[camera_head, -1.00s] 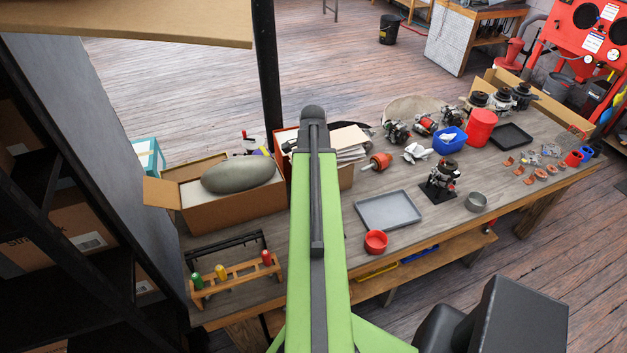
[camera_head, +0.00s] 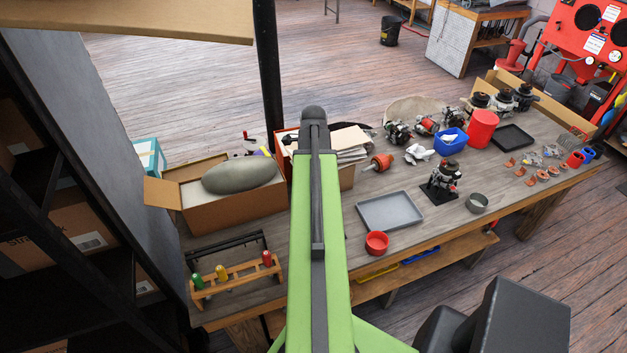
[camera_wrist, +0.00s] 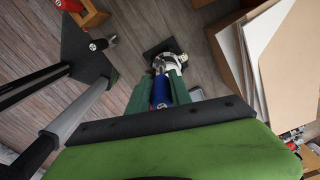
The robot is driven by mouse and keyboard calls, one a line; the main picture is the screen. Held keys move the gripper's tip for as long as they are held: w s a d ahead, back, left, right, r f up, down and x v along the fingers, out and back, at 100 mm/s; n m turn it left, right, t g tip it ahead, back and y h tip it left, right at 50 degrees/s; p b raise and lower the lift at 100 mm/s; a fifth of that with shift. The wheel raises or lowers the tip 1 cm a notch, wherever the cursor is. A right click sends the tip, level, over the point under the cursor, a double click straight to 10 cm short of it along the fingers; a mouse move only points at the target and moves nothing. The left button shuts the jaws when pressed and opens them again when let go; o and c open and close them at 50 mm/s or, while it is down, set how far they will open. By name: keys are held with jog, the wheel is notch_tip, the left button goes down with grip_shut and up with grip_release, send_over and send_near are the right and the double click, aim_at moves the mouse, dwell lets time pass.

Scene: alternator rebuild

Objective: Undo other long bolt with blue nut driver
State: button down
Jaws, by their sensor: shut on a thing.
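The blue nut driver (camera_wrist: 161,94) shows in the wrist view, held between the green fingers of my gripper (camera_wrist: 162,82), which is shut on it. Beyond its tip, an alternator (camera_wrist: 168,62) sits on a dark stand plate (camera_wrist: 152,54). The driver and alternator overlap in this view, so I cannot tell if they touch. The long bolt is too small to make out. In the head view, an alternator (camera_head: 446,176) stands on a black stand (camera_head: 438,194) on the workbench (camera_head: 420,225). My gripper and the blue driver are hidden there behind my arm.
A grey tray (camera_head: 391,210) and a red cup (camera_head: 377,243) lie left of the stand; a grey cup (camera_head: 477,202) is at its right. A wooden rack (camera_head: 238,280) holds several drivers. An open box of papers (camera_wrist: 232,55) stands at right in the wrist view.

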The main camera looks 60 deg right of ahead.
jog(key=shift+f+b, duration=0.3)
jog(key=shift+f, duration=0.15)
jog(key=n, duration=0.6)
jog(key=shift+s+a, duration=0.15)
jog(key=shift+s, duration=0.1)
jog(key=shift+n, duration=0.6)
jog(key=shift+s+n, duration=0.15)
jog(key=shift+n, duration=1.05)
jog(key=n, duration=0.4)
jog(key=shift+s, duration=0.2)
